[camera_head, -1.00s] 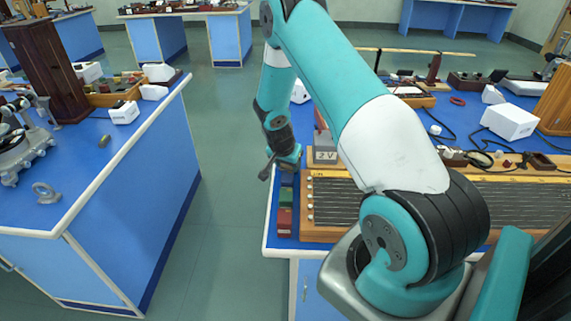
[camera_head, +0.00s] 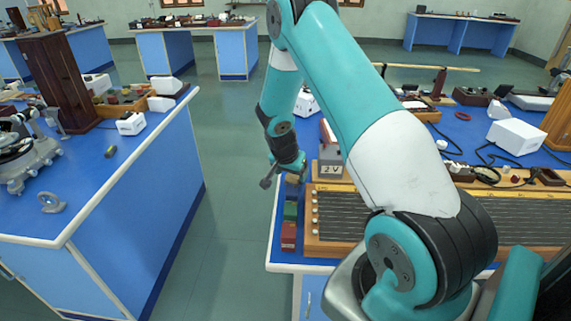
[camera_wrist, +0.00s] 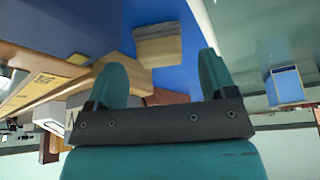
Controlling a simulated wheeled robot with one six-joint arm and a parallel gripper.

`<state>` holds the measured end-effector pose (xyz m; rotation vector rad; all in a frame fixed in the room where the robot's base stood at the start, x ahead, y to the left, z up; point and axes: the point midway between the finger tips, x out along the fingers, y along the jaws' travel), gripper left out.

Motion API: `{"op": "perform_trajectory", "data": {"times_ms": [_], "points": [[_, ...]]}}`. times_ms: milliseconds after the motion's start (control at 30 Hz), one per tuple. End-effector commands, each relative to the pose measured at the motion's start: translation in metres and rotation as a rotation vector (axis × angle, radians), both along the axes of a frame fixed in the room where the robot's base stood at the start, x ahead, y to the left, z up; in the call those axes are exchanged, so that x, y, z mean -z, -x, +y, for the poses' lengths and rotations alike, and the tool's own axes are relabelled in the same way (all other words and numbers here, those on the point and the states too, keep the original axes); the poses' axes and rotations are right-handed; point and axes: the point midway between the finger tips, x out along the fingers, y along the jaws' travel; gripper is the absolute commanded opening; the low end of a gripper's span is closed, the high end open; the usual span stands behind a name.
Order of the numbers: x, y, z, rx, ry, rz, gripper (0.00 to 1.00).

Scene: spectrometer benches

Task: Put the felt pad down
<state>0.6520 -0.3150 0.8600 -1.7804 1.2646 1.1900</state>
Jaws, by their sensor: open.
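A small tan block with a greyish side (camera_wrist: 158,45) lies on the blue bench top (camera_wrist: 190,42) and looks like the felt pad, though I cannot be sure. It shows beyond my gripper (camera_wrist: 168,75), between its teal fingers and apart from them. My gripper is open and empty. In the head view my gripper (camera_head: 292,168) hangs just above the near left edge of the right bench. A small tan piece (camera_head: 292,180) shows just below it, partly hidden by it, behind a green block (camera_head: 290,210) and a red block (camera_head: 288,236).
A long wooden wire board (camera_head: 312,243) stands close to the right of the blocks. A grey box marked 2 V (camera_head: 331,170) stands behind it. The aisle floor (camera_head: 235,220) on the left is clear, up to another blue bench (camera_head: 120,185).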

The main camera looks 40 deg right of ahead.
Motion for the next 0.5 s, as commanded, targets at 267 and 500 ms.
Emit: {"op": "perform_trajectory", "data": {"times_ms": [267, 500], "points": [[-0.056, 0.007, 0.022, -0.001, 0.001, -0.005, 0.77], [-0.083, 0.01, 0.035, -0.012, -0.004, -0.002, 0.77]]}}
